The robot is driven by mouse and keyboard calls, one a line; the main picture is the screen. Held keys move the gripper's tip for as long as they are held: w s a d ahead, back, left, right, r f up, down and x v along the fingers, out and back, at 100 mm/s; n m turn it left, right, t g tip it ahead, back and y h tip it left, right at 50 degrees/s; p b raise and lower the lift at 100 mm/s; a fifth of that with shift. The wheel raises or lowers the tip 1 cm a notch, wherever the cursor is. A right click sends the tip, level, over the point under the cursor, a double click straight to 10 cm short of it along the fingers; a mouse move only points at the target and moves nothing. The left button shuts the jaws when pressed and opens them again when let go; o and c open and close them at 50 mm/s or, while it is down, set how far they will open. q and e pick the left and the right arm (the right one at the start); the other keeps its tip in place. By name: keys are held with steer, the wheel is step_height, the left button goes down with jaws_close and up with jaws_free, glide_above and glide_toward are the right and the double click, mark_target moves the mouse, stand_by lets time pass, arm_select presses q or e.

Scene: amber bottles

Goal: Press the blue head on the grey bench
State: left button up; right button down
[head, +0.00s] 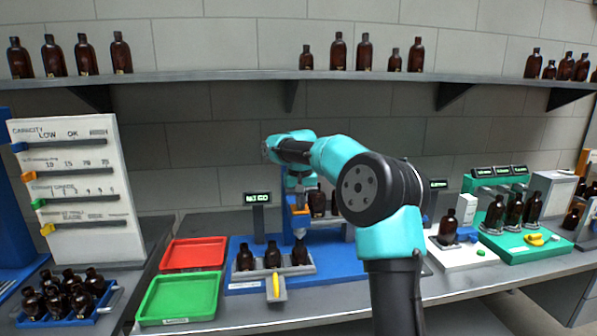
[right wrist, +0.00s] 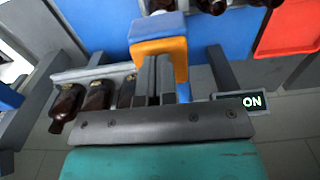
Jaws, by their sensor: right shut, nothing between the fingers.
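The blue head (right wrist: 160,27) with an orange bracket (right wrist: 165,48) shows at the top middle of the right wrist view. In the head view the orange-and-blue head (head: 298,212) stands above the blue base on the grey bench (head: 210,325). My right gripper (head: 299,187) is just above it, partly hidden by my teal arm. In the right wrist view my right gripper (right wrist: 153,66) is shut and empty, its fingertips close to the orange bracket. I cannot tell whether they touch. My left gripper is not in view.
Amber bottles (head: 272,256) stand in a grey holder below the head, beside a yellow-tipped lever (head: 276,287). A lettered display (head: 258,198) stands behind. Red (head: 166,259) and green (head: 146,304) trays lie left. A green station (head: 540,252) stands right.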

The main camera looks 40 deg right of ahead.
step_height(320, 180, up, 11)
steer(key=shift+r, duration=0.15)
stand_by(0.7)
